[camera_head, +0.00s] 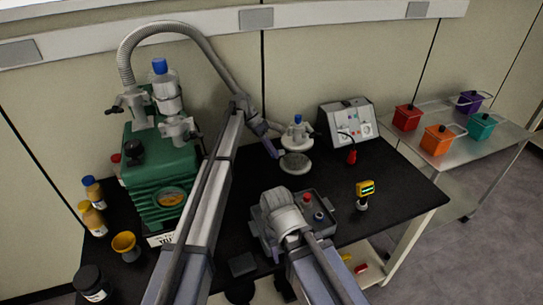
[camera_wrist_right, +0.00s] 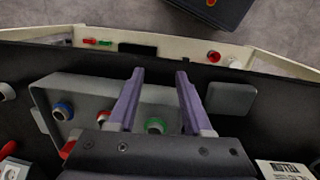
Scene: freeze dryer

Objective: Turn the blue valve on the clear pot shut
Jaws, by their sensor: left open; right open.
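The small clear pot (camera_head: 290,138) stands at the back middle of the black bench in the head view, with the blue valve (camera_head: 298,118) on top. A pale round disc (camera_head: 295,163) is in front of it. My left gripper (camera_head: 273,150) is close to the left of the pot, with its purple fingers open. Whether it touches the pot cannot be told. My right gripper (camera_wrist_right: 160,75) is open and empty over a grey box (camera_wrist_right: 85,95) with coloured knobs. In the head view my right wrist hides its fingers.
A green pump (camera_head: 150,165) with blue-topped glassware (camera_head: 160,67) and a grey hose (camera_head: 150,27) stands left. A grey control unit (camera_head: 347,122) is right of the pot. A yellow-topped meter (camera_head: 365,190) stands front right. A side table (camera_head: 455,152) holds coloured containers.

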